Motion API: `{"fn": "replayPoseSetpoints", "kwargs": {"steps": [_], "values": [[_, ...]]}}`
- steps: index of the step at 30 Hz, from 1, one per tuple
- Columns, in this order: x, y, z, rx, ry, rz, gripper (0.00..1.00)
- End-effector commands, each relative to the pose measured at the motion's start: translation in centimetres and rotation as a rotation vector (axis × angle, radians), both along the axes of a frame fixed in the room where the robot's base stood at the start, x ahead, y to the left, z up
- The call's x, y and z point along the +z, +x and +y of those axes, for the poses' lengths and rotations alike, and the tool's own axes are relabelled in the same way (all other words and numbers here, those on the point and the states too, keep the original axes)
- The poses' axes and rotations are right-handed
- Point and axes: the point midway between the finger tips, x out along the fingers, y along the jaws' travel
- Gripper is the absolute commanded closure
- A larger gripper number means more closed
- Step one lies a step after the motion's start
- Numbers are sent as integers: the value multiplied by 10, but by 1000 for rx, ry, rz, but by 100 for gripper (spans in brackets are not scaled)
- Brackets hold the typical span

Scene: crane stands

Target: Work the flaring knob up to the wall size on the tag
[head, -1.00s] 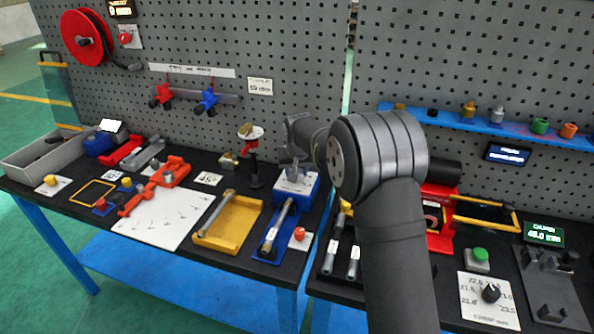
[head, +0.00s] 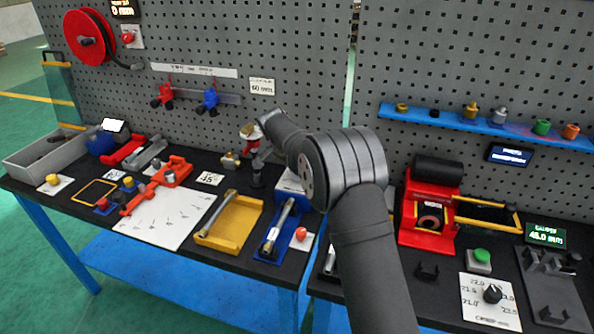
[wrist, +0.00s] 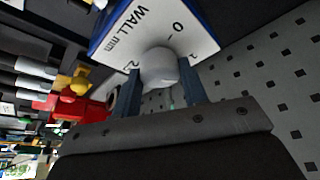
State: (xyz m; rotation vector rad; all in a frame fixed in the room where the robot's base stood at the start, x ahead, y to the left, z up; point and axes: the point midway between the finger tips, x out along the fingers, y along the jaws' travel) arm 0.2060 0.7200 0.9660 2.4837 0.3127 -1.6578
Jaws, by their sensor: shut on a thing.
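The flaring tool is a blue box with a white face marked "WALL mm" (wrist: 128,32), filling the top of the wrist view. Its pale, rounded knob (wrist: 160,66) stands out from that face. My gripper (wrist: 162,84) has one dark finger on each side of the knob and is shut on it. A "0" shows on the dial beside the knob; other figures are partly hidden, and I see no clear pointer. In the head view the blue box (head: 290,184) is partly behind my arm, which hides the knob. A small white tag (head: 262,87) hangs on the pegboard; its writing is too small to read surely.
A black post with a red and white top (head: 250,132) stands close to my wrist. A yellow tray (head: 230,222) and a blue tray (head: 272,245) lie in front. A red machine (head: 431,205) stands to the right, and a blue shelf (head: 455,124) is behind.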

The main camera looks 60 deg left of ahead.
Motion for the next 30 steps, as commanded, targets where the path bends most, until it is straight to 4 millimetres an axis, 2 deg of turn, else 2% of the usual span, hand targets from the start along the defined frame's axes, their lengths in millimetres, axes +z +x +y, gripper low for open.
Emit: {"fn": "replayPoseSetpoints", "kwargs": {"steps": [15,30], "values": [[-1,-1,3,-435,0,1,83],[0,-1,4,-604,0,2,84]]}}
